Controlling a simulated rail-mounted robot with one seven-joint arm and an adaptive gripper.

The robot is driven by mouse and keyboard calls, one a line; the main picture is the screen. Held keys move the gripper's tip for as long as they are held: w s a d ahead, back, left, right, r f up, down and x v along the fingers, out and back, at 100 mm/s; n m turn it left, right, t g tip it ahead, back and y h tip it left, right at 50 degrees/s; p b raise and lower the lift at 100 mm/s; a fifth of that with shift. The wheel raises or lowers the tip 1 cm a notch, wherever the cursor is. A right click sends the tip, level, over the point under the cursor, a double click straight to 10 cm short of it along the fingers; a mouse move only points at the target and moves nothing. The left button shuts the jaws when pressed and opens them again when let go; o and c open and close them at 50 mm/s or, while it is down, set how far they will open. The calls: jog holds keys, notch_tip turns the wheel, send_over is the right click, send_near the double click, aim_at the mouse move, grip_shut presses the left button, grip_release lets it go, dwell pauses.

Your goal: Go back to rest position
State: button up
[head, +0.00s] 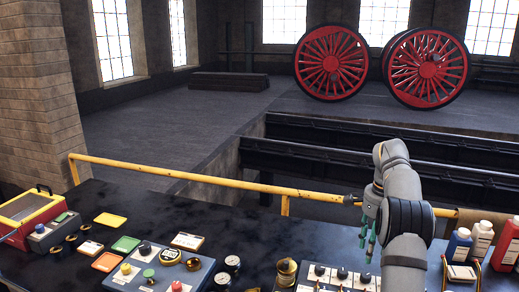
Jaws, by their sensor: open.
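My grey arm rises from the lower right of the head view. My gripper (368,250) hangs from it with teal fingertips pointing down. It is open and no object shows between its fingers. It is above the right part of the dark bench (60,272), near a grey box with several knobs (340,278). My arm hides part of the bench behind it.
A yellow railing (180,174) runs along the bench's far edge. Bottles (481,240) stand at the right. Red wheels (331,62) stand far behind.

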aim_at(366, 276)
notch_tip(366, 276, down, 10)
dwell(0.4)
notch_tip(366, 276, up, 12)
notch_tip(366, 276, down, 12)
jog(key=shift+f, duration=0.25)
jog(key=shift+r+n+p, duration=0.35)
jog(key=shift+n+p, duration=0.1)
jog(key=shift+n, duration=0.45)
jog(key=n+p, duration=0.1)
jog(key=n, duration=0.3)
jog(key=shift+s, duration=0.1)
jog(key=n+p, duration=0.1)
jog(key=n, duration=0.1)
jog(key=shift+n, duration=0.4)
jog(key=n+p, duration=0.3)
jog(key=n, duration=0.2)
jog(key=shift+d+r+n, duration=0.1)
jog(key=shift+n, duration=0.2)
jog(key=n+p, duration=0.1)
jog(key=n, duration=0.1)
jog(key=n+p, duration=0.1)
jog(key=n, duration=0.1)
jog(key=shift+f+n, duration=0.2)
jog(key=shift+n, duration=0.2)
